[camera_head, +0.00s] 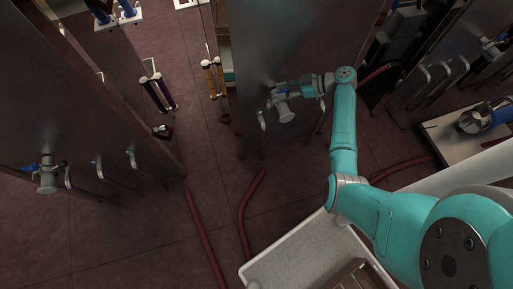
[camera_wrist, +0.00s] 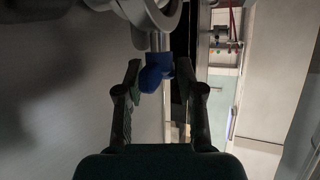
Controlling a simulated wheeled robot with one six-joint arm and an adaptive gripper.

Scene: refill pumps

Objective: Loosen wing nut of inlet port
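The inlet port (camera_head: 286,114) is a grey metal fitting on the front of the middle steel cabinet (camera_head: 285,40). Its clamp (camera_wrist: 150,14) shows at the top of the wrist view as a pale metal ring with a short bolt. The wing nut (camera_wrist: 154,77) is blue and sits on that bolt. My gripper (camera_wrist: 160,70) is open, with one finger on each side of the blue wing nut. The left finger is close to it, and a gap shows at the right finger. I cannot tell whether either finger touches it. In the head view my gripper (camera_head: 292,89) is beside the port, and the nut is hard to make out.
Another cabinet (camera_head: 70,100) with a similar port (camera_head: 47,178) stands at left. Red hoses (camera_head: 205,240) lie on the tiled floor. A white tray (camera_head: 300,250) is below my arm. A white table (camera_head: 450,135) with a pump (camera_head: 485,118) is at right.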

